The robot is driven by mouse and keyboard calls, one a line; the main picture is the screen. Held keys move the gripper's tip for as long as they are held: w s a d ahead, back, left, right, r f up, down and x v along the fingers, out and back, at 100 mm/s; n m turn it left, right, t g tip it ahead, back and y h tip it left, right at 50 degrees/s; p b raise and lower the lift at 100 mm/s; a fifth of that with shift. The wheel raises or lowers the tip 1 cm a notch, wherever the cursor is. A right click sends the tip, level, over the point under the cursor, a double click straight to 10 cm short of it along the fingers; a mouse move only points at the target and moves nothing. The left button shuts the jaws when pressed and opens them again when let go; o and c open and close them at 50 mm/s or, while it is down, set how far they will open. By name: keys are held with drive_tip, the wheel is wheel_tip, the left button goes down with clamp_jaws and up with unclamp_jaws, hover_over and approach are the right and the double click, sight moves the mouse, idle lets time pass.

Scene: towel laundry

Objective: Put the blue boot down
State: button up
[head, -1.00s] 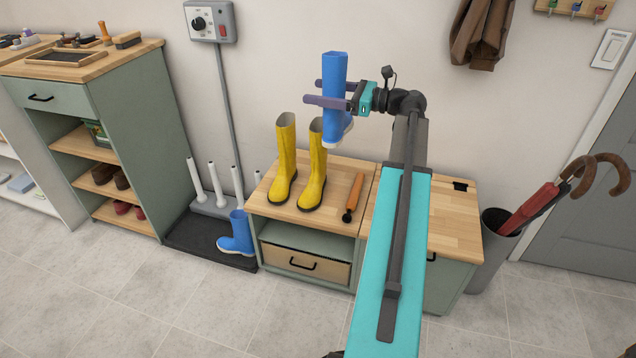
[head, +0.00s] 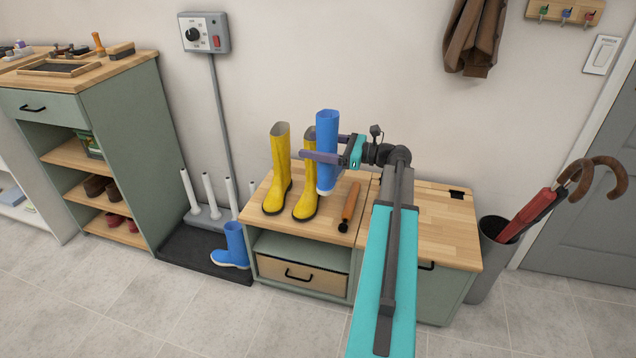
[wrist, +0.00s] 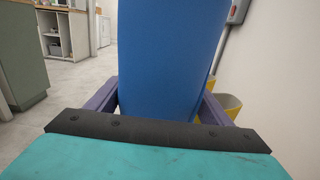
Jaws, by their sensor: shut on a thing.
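My gripper (head: 324,148) is shut on a blue boot (head: 327,130) and holds it upright by the shaft. The held boot is at the bench (head: 310,226), just right of the yellow boots. I cannot tell whether its sole touches the bench top. In the wrist view the blue shaft (wrist: 168,60) fills the middle between the purple fingers, and its foot is hidden. A second blue boot (head: 233,246) stands on the dark floor tray left of the bench.
Two yellow boots (head: 278,170) stand on the bench. An orange-handled tool (head: 349,206) lies close right of the held boot. White drying posts (head: 209,194) rise from the tray at left. An umbrella bin (head: 492,258) stands at right. The bench's right top is mostly clear.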

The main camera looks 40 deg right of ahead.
sight(335, 184)
wheel_tip(335, 184, down, 9)
drive_tip(key=b, duration=0.1)
drive_tip(key=shift+f, duration=0.2)
drive_tip(key=shift+f+b, duration=0.6)
drive_tip(key=shift+f, duration=1.5)
drive_tip(key=o, duration=1.5)
drive_tip(key=p+v, duration=0.1)
drive_tip(key=v, duration=1.1)
drive_tip(key=shift+p, duration=0.3)
